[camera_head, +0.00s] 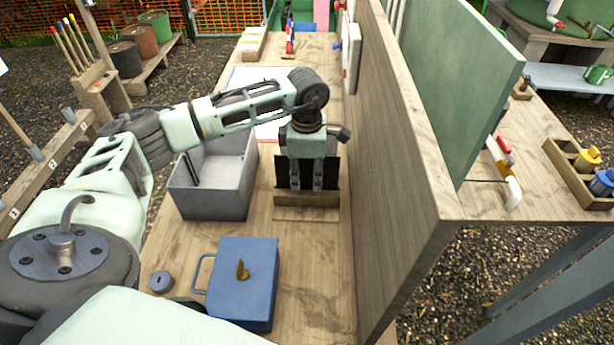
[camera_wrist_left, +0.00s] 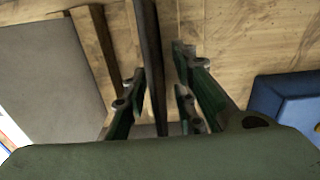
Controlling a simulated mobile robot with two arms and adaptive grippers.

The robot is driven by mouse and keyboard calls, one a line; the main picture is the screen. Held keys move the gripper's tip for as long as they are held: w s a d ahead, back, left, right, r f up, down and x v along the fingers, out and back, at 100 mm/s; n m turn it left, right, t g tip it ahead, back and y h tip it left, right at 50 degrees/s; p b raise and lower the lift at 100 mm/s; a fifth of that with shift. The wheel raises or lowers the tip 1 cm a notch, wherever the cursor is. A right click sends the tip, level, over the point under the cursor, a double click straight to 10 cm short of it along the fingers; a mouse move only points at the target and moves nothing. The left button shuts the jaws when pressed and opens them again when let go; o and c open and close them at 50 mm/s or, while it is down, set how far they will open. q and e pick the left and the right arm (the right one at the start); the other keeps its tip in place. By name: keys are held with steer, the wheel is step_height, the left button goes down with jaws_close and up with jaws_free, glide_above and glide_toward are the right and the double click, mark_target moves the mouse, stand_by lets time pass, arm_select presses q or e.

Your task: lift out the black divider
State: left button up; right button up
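The black divider (camera_head: 283,173) is a thin dark panel standing upright in a low wooden holder (camera_head: 307,214) on the bench. My left gripper (camera_head: 306,187) points down over it and hides its middle. In the left wrist view the divider (camera_wrist_left: 151,50) shows edge-on as a dark strip between the green fingers of my left gripper (camera_wrist_left: 155,100). The fingers are apart, with a visible gap on each side of the divider. My right gripper is not in view.
A grey bin (camera_head: 213,203) stands just left of the holder. A blue box (camera_head: 243,295) with a handle and a small round grey piece (camera_head: 161,282) lie nearer. A tall wooden partition (camera_head: 395,165) rises close on the right. Bare bench shows between holder and blue box.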

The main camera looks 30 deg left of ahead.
arm_select(q)
steer(key=shift+c, duration=0.3)
steer(key=c, duration=0.6)
jaws_close()
steer(key=shift+r, duration=0.1)
step_height(320, 180, up, 8)
steer(key=shift+r+b, duration=0.1)
steer(key=shift+b, duration=1.1)
step_height(320, 180, up, 3)
steer(key=shift+p, duration=0.35)
steer(key=shift+r+p, duration=1.85)
steer(key=shift+r, duration=0.75)
